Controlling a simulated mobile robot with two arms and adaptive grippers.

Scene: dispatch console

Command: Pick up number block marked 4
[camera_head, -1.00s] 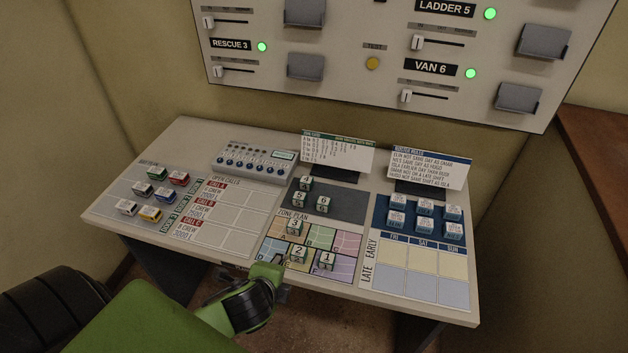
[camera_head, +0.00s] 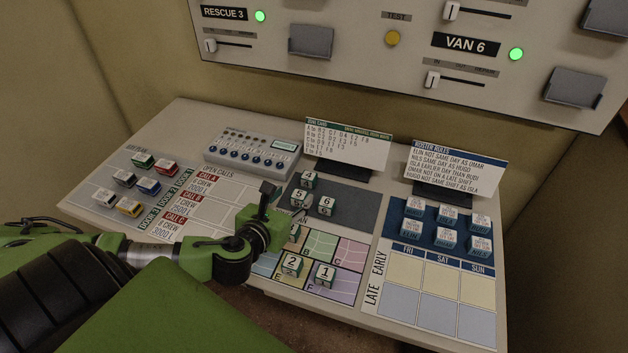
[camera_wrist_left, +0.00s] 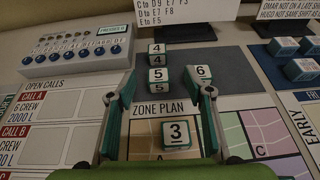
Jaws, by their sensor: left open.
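The number block marked 4 (camera_head: 309,179) stands at the back left of the dark grey pad (camera_head: 349,206). In the left wrist view block 4 (camera_wrist_left: 157,55) is just behind the block marked 5 (camera_wrist_left: 158,77). The block marked 6 (camera_head: 327,204) stands to the right of block 5. My left gripper (camera_head: 274,201) is over the console just left of the dark pad. In the left wrist view its two fingers (camera_wrist_left: 165,92) are apart with nothing gripped; blocks 4 and 5 show between them, farther off. My right gripper is not in view.
Block 3 (camera_wrist_left: 179,134), block 2 (camera_head: 291,264) and block 1 (camera_head: 323,275) stand on the zone plan. A knob panel (camera_head: 250,152) is behind left. A zone card (camera_head: 347,145) stands behind the pad. Roster blocks (camera_head: 445,240) are to the right.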

